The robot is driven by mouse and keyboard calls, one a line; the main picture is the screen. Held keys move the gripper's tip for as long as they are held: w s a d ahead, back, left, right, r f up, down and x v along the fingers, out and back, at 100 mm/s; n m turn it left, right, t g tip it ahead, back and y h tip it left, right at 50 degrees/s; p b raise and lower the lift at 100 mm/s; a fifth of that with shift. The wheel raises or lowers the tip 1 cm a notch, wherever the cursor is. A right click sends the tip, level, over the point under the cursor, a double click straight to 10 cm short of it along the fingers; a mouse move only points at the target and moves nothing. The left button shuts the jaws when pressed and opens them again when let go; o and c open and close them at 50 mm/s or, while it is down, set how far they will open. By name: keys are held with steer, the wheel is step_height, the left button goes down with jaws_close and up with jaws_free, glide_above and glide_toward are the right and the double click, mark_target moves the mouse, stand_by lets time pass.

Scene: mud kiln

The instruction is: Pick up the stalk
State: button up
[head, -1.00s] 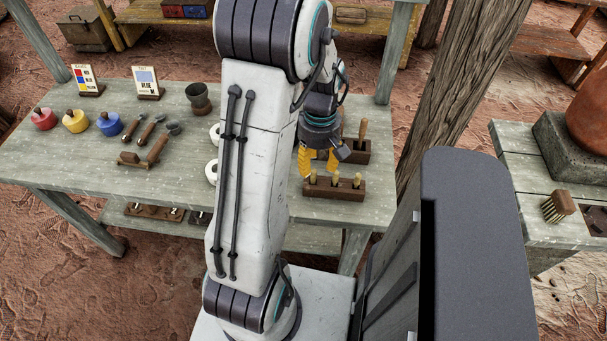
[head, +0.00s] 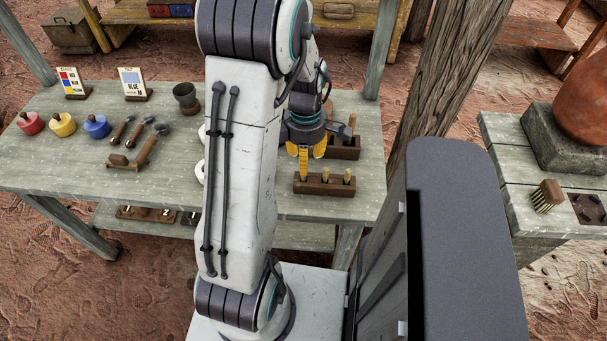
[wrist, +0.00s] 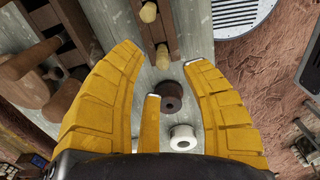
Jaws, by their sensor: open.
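Pale, yellowish, round-topped pieces, which look like stalks, stand upright in a low wooden block (head: 325,188) near the table's front right edge. Two of these stalks show in the wrist view, one at the top edge (wrist: 149,12) and one just beyond my fingers (wrist: 162,56). I cannot tell which one is meant. My gripper (head: 305,165) has yellow fingers hanging down close over the left part of the block, partly covering it. In the wrist view my gripper (wrist: 160,58) is spread open, with nothing between its fingers.
A second wooden rack (head: 345,148) with upright handles stands just behind the block. Paint pots, a dark cup (head: 186,98), tools and two cards stand on the table's left half. A dark ring (wrist: 171,96) and a white ring (wrist: 182,138) lie nearby.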

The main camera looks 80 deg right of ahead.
mark_target(304, 177)
steer(key=shift+w+a+f, duration=0.1)
steer(key=shift+w+f, duration=0.05)
steer(key=shift+f, duration=3)
steer(key=c, duration=0.8)
